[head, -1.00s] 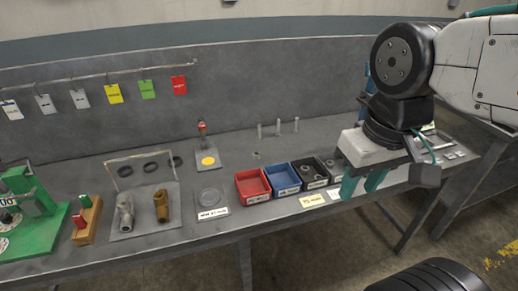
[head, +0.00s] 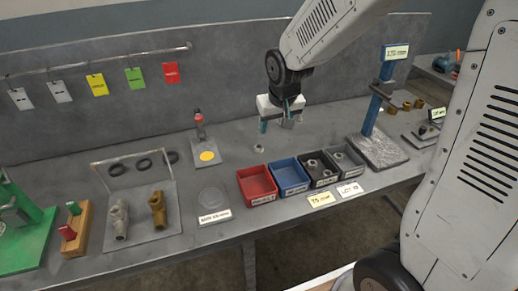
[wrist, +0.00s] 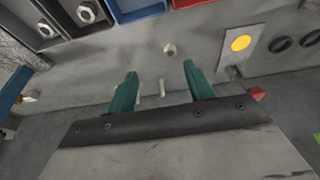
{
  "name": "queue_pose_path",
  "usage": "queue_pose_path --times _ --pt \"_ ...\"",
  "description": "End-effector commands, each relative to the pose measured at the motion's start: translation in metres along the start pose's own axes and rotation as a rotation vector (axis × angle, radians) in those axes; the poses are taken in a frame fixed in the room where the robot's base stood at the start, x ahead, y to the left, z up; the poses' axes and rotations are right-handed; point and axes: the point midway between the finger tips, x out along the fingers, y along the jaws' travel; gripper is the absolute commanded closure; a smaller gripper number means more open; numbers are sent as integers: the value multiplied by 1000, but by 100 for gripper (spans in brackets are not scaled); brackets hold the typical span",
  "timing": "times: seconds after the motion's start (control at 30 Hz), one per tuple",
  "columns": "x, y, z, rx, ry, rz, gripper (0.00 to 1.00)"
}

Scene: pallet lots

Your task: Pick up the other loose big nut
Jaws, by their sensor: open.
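A loose grey nut (head: 259,148) lies on the bench top behind the red and blue bins. In the wrist view the nut (wrist: 170,50) lies beyond my fingertips, roughly in line with the gap between them. My gripper (head: 277,124) hangs over the back of the bench, behind and to the right of the nut. Its two teal fingers (wrist: 160,72) are apart with nothing held between them. An upright pin (wrist: 162,87) shows between the fingers in the wrist view.
Red (head: 257,183), blue (head: 290,176), black (head: 328,177) and grey bins stand in front; nuts lie in the black and grey ones. A blue post (head: 376,100) stands to the right.

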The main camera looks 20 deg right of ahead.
Motion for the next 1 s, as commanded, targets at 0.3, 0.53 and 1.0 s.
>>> queue_pose_path --times 0.3,0.53,1.0 --pt "86 -17 -34 -4 56 -22 47" --pt "112 -19 -37 -4 62 -25 47" --pt "168 -16 -40 -5 63 -25 47"
